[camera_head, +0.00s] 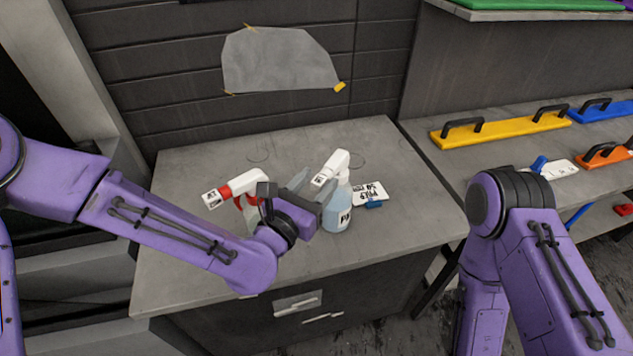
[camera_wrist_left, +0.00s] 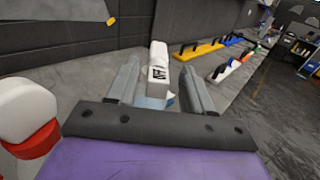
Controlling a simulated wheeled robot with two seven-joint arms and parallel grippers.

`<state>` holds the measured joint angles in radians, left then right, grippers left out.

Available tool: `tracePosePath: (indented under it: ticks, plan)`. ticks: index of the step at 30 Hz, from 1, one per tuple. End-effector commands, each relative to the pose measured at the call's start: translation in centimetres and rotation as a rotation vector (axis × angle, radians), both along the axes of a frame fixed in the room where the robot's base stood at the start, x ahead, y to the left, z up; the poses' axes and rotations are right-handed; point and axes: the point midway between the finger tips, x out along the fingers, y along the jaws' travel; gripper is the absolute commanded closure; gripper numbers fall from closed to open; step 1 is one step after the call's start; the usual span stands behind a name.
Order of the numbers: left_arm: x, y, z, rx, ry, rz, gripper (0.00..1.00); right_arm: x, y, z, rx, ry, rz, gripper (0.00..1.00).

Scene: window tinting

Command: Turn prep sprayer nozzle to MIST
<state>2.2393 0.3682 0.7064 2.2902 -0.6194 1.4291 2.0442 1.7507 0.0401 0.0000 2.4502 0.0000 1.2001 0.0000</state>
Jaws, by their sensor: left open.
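The white-headed sprayer (camera_head: 338,212) with a pale blue bottle stands upright on the grey counter. Its white nozzle head (camera_head: 333,168) has a black-marked end face, too small to read surely. My left gripper (camera_head: 313,183) is open beside this head. In the left wrist view the head (camera_wrist_left: 158,68) shows between the two spread fingers (camera_wrist_left: 160,80), with visible gaps to both sides; I cannot tell any contact. The bottle is partly hidden behind the gripper. My right arm shows at the right, its gripper out of view.
A red-and-white sprayer (camera_head: 240,185) stands close left of my gripper, partly hidden by it. A lettered white card (camera_head: 371,192) and a small blue item (camera_head: 374,204) lie to the right. The counter's (camera_head: 190,270) front left is clear. A handled yellow tool (camera_head: 500,128) lies on the right-hand bench.

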Motion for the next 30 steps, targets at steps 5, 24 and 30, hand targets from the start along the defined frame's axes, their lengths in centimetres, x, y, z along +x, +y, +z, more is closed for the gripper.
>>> tracePosePath:
  ticks: [5, 24, 30]
  plan:
    - [0.2, -0.1, -0.1, 0.000, 0.001, 0.000, 0.49, 0.0, 0.0, 0.0, 0.000, 0.000, 0.000, 0.57]
    - [0.2, -0.2, -0.2, 0.043, -0.024, -0.001, 1.00, 0.0, 0.0, -0.4, 0.001, 0.001, 0.000, 0.57]
    - [0.1, -0.3, -0.3, 0.144, -0.084, 0.000, 1.00, 0.0, 0.0, -1.1, 0.001, 0.001, 0.000, 0.57]
